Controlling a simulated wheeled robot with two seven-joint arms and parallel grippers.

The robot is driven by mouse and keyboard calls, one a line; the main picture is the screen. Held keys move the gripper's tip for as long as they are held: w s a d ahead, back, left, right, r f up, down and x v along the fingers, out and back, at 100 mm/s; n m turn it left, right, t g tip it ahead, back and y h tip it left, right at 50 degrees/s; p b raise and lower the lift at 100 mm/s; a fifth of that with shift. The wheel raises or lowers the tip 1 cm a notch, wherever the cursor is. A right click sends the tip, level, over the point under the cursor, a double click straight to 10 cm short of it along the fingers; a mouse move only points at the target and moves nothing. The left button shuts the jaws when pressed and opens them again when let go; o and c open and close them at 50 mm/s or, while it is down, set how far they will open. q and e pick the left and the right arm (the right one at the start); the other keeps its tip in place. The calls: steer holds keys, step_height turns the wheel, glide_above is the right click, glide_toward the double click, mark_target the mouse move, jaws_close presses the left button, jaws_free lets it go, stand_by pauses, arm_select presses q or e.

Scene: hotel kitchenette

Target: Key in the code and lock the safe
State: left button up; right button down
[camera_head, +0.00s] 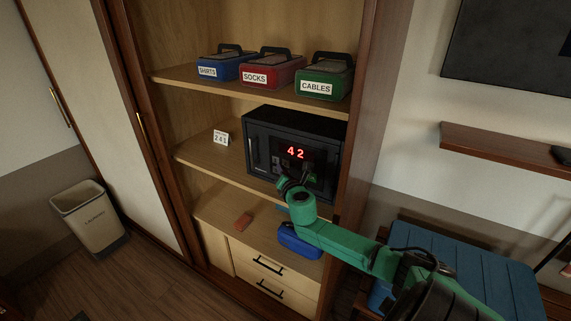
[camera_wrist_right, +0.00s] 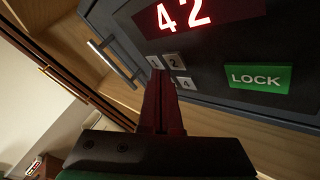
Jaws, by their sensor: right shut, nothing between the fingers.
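The dark safe (camera_head: 262,150) stands on the middle shelf with its door shut, as far as I can see. Its red display (camera_head: 295,153) reads "42", and the display also fills the top of the wrist view (camera_wrist_right: 190,14). Below it in the wrist view are small number keys (camera_wrist_right: 176,61) and a green LOCK button (camera_wrist_right: 258,77) to their right. My right gripper (camera_head: 292,182) is shut and empty in front of the keypad. Its fingertips (camera_wrist_right: 160,74) overlap the keys and hide part of them; I cannot tell if they touch. My left gripper is out of view.
A small number card (camera_head: 221,138) stands left of the safe; its last digit is unclear. Labelled boxes (camera_head: 267,72) sit on the shelf above. A bin (camera_head: 90,215) stands at left.

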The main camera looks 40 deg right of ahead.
steer(key=a, duration=0.1)
steer(key=s+a+p, duration=0.1)
steer(key=a, duration=0.1)
steer(key=a+p, duration=0.1)
steer(key=shift+s+a, duration=0.25)
steer(key=shift+a, duration=0.15)
stand_by(2.3)
